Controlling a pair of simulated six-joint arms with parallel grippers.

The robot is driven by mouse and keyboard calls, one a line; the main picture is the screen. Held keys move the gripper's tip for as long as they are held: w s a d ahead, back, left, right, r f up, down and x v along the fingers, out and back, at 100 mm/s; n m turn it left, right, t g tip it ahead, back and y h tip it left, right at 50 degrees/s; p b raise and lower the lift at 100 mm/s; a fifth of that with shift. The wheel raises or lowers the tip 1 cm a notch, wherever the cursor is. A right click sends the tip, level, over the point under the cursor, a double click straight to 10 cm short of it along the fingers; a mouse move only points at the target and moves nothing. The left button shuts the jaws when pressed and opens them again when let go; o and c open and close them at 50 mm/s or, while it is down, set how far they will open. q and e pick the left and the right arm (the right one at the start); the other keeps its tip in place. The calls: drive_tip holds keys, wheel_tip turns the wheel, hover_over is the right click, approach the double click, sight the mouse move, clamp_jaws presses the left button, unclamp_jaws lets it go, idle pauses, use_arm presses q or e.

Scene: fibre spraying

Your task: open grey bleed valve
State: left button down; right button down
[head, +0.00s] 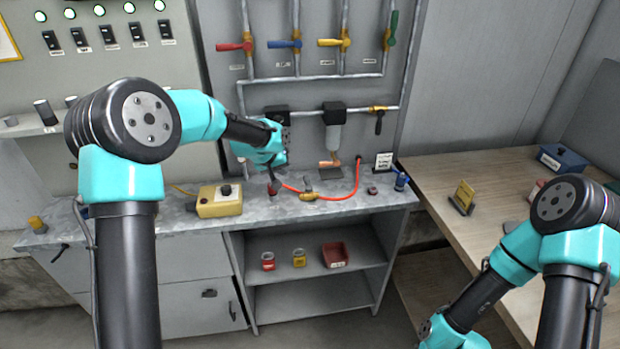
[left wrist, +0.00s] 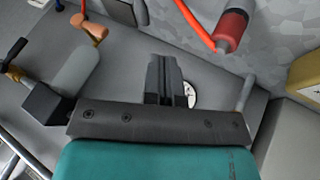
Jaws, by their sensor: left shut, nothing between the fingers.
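On the lower pipe of the wall panel, at its right end, is a small valve (head: 379,121) with a brass body and a dark grey handle hanging down, across the pipe. It also shows at the left edge of the left wrist view (left wrist: 16,58). It is the only grey-handled valve I can make out. My left gripper (head: 273,181) is shut and empty, left of this valve and apart from it, in front of the panel's lower part. Its closed fingers show in the left wrist view (left wrist: 163,72). My right gripper is out of view.
A grey filter bowl (head: 334,136) hangs between my left gripper and the valve. A red hose (head: 340,199) curves across the metal counter (head: 240,232) below. Red, blue, yellow and green valve handles are above. A yellow box (head: 219,204) stands left; a wooden table (head: 420,172) is right.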

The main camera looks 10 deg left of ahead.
sight(307, 183)
use_arm(q)
drive_tip(key=shift+w+r, duration=0.25)
drive_tip(key=x, duration=1)
drive_tip(key=shift+d, duration=0.1)
idle(0.6)
drive_tip(key=shift+w, duration=0.1)
